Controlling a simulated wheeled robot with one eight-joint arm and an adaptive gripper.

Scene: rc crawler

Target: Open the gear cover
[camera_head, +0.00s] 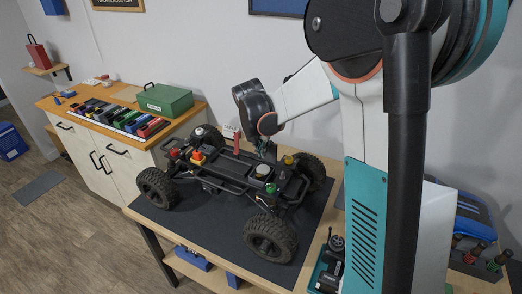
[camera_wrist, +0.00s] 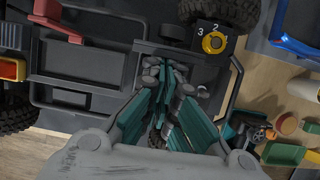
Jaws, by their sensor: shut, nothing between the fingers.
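The crawler chassis (camera_head: 222,180) stands on a dark mat on the workbench, with its four large black tyres showing. My gripper (camera_head: 268,154) points down over the rear part of the chassis. In the wrist view, the teal fingers of my gripper (camera_wrist: 168,82) are together and empty, in front of dark chassis parts. A yellow knob (camera_wrist: 214,42) on a black plate with numbers is just beyond the fingertips to the right. A red upright piece (camera_head: 237,142) shows beside my gripper; a red lever (camera_wrist: 56,20) shows at the wrist view's upper left. I cannot single out the gear cover; my fingers hide part of the chassis.
The dark mat (camera_head: 185,219) has bare room in front of the crawler. A side cabinet with a green box (camera_head: 165,99) stands at the left. A blue tray (camera_head: 462,212) and screwdrivers are at the right. Small tools lie near the bench's front right.

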